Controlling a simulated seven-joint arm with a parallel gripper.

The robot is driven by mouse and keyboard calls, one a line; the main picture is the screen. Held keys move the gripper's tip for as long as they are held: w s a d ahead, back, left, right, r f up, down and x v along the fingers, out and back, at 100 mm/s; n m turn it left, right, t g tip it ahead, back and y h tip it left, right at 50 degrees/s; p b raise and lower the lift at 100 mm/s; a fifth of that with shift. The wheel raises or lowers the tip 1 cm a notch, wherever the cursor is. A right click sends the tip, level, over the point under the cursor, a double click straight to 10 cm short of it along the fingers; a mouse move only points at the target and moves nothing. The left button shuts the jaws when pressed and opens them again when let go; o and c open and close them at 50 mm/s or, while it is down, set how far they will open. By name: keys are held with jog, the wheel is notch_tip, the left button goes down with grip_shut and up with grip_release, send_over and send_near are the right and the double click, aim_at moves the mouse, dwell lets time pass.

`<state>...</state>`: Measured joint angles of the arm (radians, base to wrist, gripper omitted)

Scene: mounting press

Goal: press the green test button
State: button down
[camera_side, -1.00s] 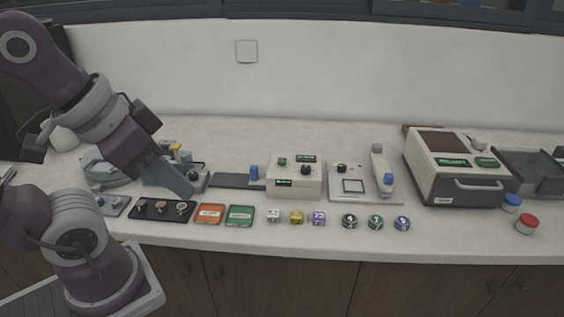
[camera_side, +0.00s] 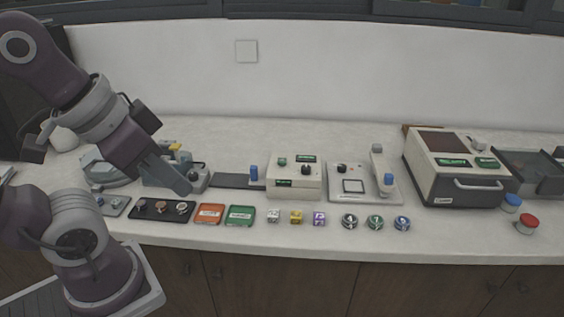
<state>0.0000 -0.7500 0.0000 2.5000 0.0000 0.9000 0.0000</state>
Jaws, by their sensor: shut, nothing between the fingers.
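A cream control box (camera_side: 294,187) stands near the middle of the counter. On its top are a small green button (camera_side: 282,161), a black knob (camera_side: 305,170) and dark green labels. The button's own lettering is too small to read. My gripper (camera_side: 186,191) is shut and empty. It points down and to the right at the left of the counter, well left of the control box and apart from it. It partly hides the grey-blue device (camera_side: 196,180) behind it.
A dark strip with a blue cylinder (camera_side: 254,173) lies left of the box. A white plate device (camera_side: 362,190) and a large cream machine (camera_side: 455,180) stand to its right. Orange and green trays (camera_side: 240,215), cubes and round pieces (camera_side: 375,222) line the front.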

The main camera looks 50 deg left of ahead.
dwell(0.8)
jog(key=n+t+y, duration=0.3)
jog(key=n+y, duration=0.1)
jog(key=n, duration=1)
send_over(281, 162)
notch_tip(281, 162, down, 8)
jog(key=shift+f, duration=0.25)
jog(key=shift+a, duration=0.1)
jog(key=shift+f, duration=4.4)
jog(key=shift+f, duration=0.4)
